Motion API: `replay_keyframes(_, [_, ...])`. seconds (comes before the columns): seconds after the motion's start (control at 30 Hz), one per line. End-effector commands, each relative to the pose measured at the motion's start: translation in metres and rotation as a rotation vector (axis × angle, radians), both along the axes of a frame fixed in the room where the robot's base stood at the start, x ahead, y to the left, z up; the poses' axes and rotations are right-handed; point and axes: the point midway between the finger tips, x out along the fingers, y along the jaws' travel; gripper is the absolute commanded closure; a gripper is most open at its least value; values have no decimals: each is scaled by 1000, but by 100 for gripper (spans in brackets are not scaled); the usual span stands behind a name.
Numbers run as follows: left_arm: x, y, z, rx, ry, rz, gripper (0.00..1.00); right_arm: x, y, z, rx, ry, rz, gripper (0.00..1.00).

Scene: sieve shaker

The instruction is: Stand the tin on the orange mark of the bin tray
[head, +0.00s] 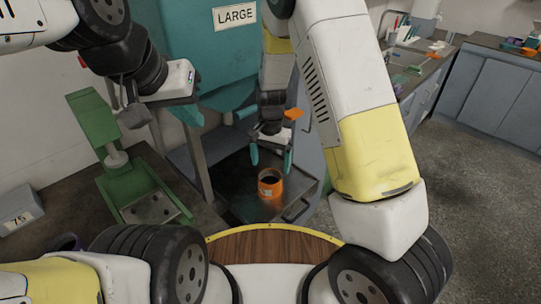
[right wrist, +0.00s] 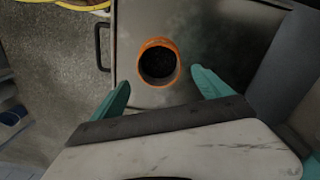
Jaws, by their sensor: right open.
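The orange tin (head: 270,186) stands upright on the dark bin tray (head: 300,182), with a pale label on its side. In the right wrist view the tin (right wrist: 144,64) shows from above as an orange rim around a dark inside, on the grey tray (right wrist: 205,25). My right gripper (head: 271,161) is open above the tin. Its two teal fingers (right wrist: 160,92) are spread with the tin between and just beyond their tips, apart from it. No orange mark shows apart from the tin.
A teal hopper labelled LARGE (head: 215,50) hangs above the tray. A green stand (head: 120,165) is on the dark bench at left, with a grey box marked 75 (head: 18,208). The tray's handle (right wrist: 101,46) is at its edge. Open floor lies at right.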

Motion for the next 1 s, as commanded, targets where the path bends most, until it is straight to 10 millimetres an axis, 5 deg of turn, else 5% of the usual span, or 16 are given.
replay_keyframes(0.57, [0,0,0,0,0,0,100,-8,-14,96,68,-29,23,11])
replay_keyframes(0.77, [0,0,0,0,0,0,100,-41,-49,173,186,-131,112,11])
replay_keyframes(1.0, [0,0,0,0,0,0,100,-101,-93,247,230,-314,247,11])
